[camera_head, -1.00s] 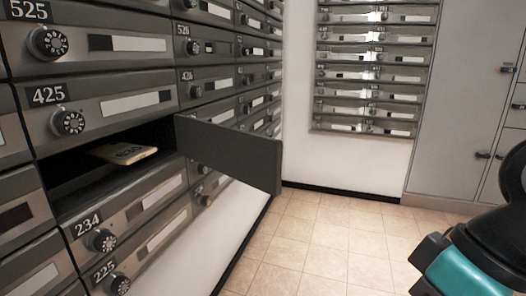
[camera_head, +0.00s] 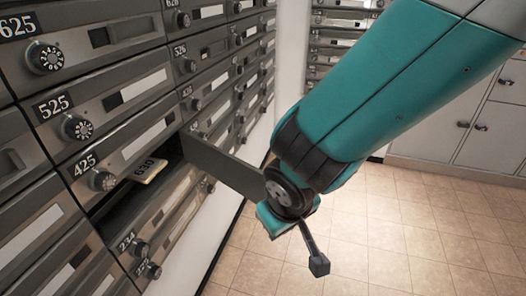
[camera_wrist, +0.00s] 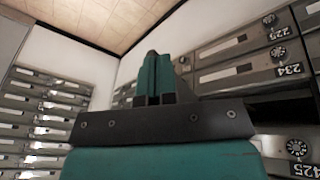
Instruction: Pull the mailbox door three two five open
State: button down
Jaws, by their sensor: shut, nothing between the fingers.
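The open mailbox door (camera_head: 222,166) stands out from the wall in the head view, between the doors numbered 425 and 234. Its own number does not show. Behind it is a dark open compartment (camera_head: 115,206) with a pale packet (camera_head: 150,171) marked 630 inside. In the wrist view, which is upside down, the dark opening (camera_wrist: 285,113) is right of my gripper (camera_wrist: 153,62). The teal fingers are shut together and empty. In the head view my arm's end is by the door's free edge and overlaps it; I cannot tell if they touch.
Closed doors with dials surround the opening, among them 425 (camera_head: 117,158) and 234 (camera_head: 150,228). A second mailbox bank (camera_wrist: 38,120) shows left in the wrist view. Grey lockers (camera_head: 440,130) stand at the back right. The tiled floor (camera_head: 400,235) is clear.

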jog(key=a+r+n+t+p, duration=0.2)
jog(key=a+r+t+p, duration=0.1)
jog(key=a+r+p, duration=0.4)
jog(key=p, duration=0.4)
send_near(261, 198)
notch_tip(261, 198, down, 3)
jog(key=s+a, duration=0.1)
jog(key=a, duration=0.1)
jog(key=shift+t, duration=0.3)
jog(key=shift+w+d+f+p, duration=0.2)
jog(key=shift+w+d+p, duration=0.25)
jog(key=shift+w+d, duration=0.25)
jog(key=shift+w+d+f+p, duration=0.2)
jog(key=shift+w+d+p, duration=0.3)
jog(key=shift+w, duration=0.35)
jog(key=shift+w+d, duration=0.1)
